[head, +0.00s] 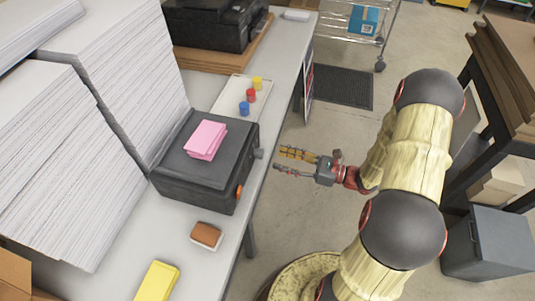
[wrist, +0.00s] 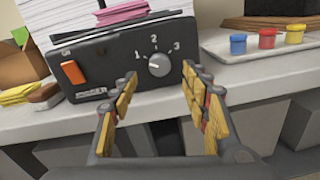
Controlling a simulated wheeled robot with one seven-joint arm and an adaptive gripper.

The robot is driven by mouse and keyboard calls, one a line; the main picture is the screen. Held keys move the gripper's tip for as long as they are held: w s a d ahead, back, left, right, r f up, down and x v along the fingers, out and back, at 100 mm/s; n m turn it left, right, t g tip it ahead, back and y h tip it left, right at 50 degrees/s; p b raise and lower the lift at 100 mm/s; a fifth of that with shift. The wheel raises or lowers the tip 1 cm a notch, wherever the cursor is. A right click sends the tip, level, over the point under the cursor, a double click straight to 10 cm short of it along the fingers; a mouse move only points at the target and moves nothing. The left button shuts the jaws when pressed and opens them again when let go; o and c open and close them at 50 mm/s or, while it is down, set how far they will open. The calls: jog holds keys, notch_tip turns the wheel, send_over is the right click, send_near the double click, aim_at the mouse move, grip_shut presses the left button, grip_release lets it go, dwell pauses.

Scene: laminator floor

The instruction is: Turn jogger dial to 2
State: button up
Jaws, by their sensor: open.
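The jogger (head: 205,165) is a black box on the white table, with pink paper (head: 206,140) on top. Its front panel (wrist: 110,62) faces me in the wrist view. The round grey dial (wrist: 159,65) sits on that panel below the numbers 1, 2 and 3. A pale mark shows on the dial, but I cannot tell exactly which number it points to. In the head view the dial (head: 258,153) is a small knob on the box's side. My gripper (head: 279,160) is open, empty and apart from the dial. In the wrist view its fingers (wrist: 158,76) flank the dial's position.
An orange switch (wrist: 72,72) is on the panel's left. A tray (head: 229,97) with blue, red and yellow pots is beyond the jogger. Tall paper stacks (head: 110,75) stand behind it. A brown-topped block (head: 206,235) lies nearer.

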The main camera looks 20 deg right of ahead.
aim_at(263, 154)
jog(key=b+x, duration=0.1)
jog(key=x, duration=0.5)
jog(key=shift+w+a, duration=0.15)
jog(key=shift+a, duration=0.05)
jog(key=shift+c, duration=0.8)
jog(key=c, duration=1)
